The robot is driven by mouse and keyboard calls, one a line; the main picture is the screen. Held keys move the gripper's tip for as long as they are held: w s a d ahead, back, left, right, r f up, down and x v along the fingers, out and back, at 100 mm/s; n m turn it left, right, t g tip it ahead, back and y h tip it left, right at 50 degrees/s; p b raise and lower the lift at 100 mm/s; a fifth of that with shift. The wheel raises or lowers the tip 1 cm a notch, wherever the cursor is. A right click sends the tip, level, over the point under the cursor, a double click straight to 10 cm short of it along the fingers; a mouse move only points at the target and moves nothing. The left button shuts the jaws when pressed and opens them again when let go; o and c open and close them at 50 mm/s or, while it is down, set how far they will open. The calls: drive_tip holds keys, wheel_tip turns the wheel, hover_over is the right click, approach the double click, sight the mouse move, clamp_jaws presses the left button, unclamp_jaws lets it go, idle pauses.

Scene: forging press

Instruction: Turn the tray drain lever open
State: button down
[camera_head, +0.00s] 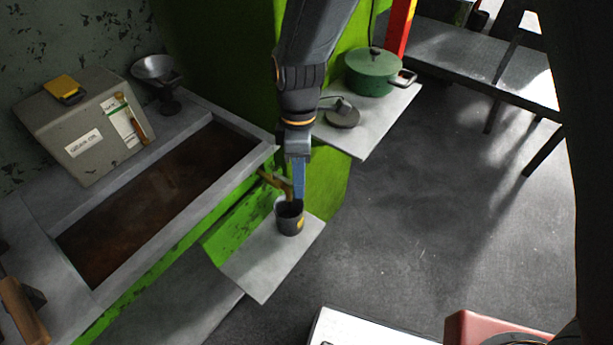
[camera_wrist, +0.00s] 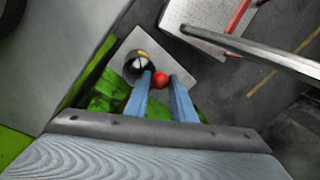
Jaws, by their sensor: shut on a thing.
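The brown tray (camera_head: 165,200) is set in a grey bench. A brass drain tap (camera_head: 272,181) sticks out from its front right corner. My gripper (camera_wrist: 161,78) points down at this tap, with its blue fingers shut on the drain lever, whose red ball knob (camera_wrist: 160,82) shows between the fingertips in the wrist view. In the head view my fingers hide most of the lever, so its exact angle is hard to tell. A dark cup (camera_head: 290,222) stands upright on a small grey shelf (camera_head: 262,262) below the tap.
A grey "QUENCH OIL" box (camera_head: 80,125) and a metal bowl (camera_head: 155,68) stand behind the tray. A green pot (camera_head: 372,72) and a small dark lidded object (camera_head: 342,115) sit on a side shelf right of my arm. Open floor lies to the right.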

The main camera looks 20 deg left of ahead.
drive_tip(key=shift+w+a, duration=0.1)
drive_tip(key=c, duration=1.8)
unclamp_jaws()
wheel_tip(320, 180, up, 8)
drive_tip(key=w+b, duration=0.1)
drive_tip(key=shift+w+a+f, duration=0.15)
drive_tip(key=shift+w+a, duration=0.05)
